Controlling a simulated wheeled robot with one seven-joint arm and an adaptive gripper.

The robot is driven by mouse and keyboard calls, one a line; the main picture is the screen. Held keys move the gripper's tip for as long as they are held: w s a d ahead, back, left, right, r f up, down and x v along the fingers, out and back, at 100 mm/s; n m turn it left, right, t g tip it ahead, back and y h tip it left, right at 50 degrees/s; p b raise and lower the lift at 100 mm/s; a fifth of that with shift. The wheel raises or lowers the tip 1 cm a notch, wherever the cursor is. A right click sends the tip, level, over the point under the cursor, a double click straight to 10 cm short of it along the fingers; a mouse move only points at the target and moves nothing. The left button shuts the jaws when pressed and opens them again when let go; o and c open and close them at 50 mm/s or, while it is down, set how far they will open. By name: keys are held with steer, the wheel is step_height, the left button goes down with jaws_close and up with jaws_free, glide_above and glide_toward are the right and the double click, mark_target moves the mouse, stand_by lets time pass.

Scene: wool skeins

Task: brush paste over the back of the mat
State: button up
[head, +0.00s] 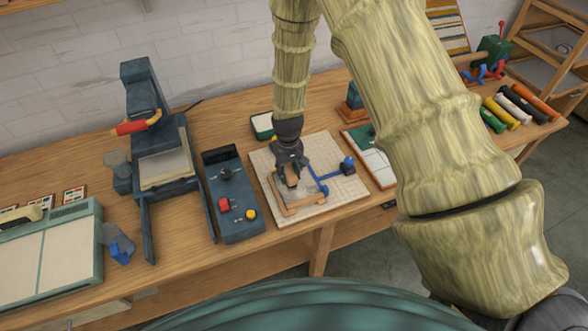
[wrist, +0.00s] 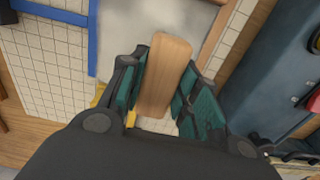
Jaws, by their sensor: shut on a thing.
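My gripper (head: 291,182) is over the gridded board (head: 345,190) on the bench. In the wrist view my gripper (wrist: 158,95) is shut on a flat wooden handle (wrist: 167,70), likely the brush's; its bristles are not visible. A plain grey sheet (wrist: 130,30), likely the back of the mat, lies beyond the handle, between a blue bar (wrist: 55,12) and a wooden strip (wrist: 219,4). In the head view the gripper hides most of that sheet. Whether the brush touches it, and whether paste is on it, I cannot tell.
A small dark green tray with pale contents (head: 262,126) stands behind the board. A dark blue control box (head: 232,200) is close on the left, with a press (head: 150,130) beyond. A white-and-green panel (head: 372,160) lies right. Coloured rolls (head: 520,105) are far right.

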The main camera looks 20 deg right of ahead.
steer(key=shift+a, duration=0.9)
step_height(320, 180, up, 2)
steer(key=shift+r+p, duration=0.2)
steer(key=shift+p, duration=0.45)
steer(key=shift+d+r+p, duration=0.1)
steer(key=shift+r+p, duration=0.35)
steer(key=shift+r, duration=0.4)
steer(key=shift+r+p, duration=1.1)
steer(key=shift+r, duration=0.85)
